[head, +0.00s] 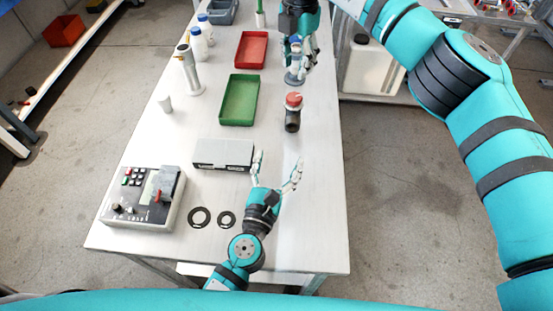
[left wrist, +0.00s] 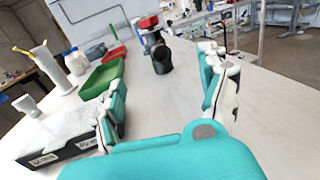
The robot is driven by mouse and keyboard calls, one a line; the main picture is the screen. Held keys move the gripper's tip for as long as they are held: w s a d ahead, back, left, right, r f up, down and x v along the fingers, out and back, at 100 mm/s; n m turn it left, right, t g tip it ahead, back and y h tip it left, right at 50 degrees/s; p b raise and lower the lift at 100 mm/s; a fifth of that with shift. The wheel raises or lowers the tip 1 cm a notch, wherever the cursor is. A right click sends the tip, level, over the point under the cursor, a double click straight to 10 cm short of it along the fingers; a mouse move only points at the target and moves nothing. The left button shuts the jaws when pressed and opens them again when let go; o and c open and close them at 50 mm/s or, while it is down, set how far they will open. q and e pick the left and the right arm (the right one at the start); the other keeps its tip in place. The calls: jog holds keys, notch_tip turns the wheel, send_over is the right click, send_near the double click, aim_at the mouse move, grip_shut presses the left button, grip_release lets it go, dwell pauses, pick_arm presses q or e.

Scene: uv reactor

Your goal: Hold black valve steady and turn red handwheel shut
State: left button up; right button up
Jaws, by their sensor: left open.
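The black valve (head: 292,121) stands on the table with the red handwheel (head: 293,100) on its top. In the left wrist view the black valve (left wrist: 162,60) and the red handwheel (left wrist: 147,22) show beyond the open fingers. My left gripper (head: 276,170) is open and empty, in front of the valve and apart from it. Its fingers also frame the left wrist view (left wrist: 165,95). My right gripper (head: 299,48) is at the far end of the table, behind the valve, over a small grey and blue object (head: 295,75). Whether its fingers touch that object is unclear.
A grey box (head: 224,154) lies left of my left gripper. A control box (head: 142,197) and two black rings (head: 199,217) are at the near left. A green tray (head: 239,99) and a red tray (head: 251,49) lie left of the valve.

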aim_at(291, 119)
pick_arm(q)
jog(key=shift+w+a+f, duration=0.1)
jog(key=shift+w+a, duration=0.15)
jog(key=shift+a, duration=0.05)
jog(key=shift+w, duration=0.35)
jog(key=x, duration=1.6)
jog(key=shift+w, duration=0.2)
jog(key=shift+c, duration=0.3)
grip_shut()
pick_arm(e)
jog(key=shift+o, duration=0.4)
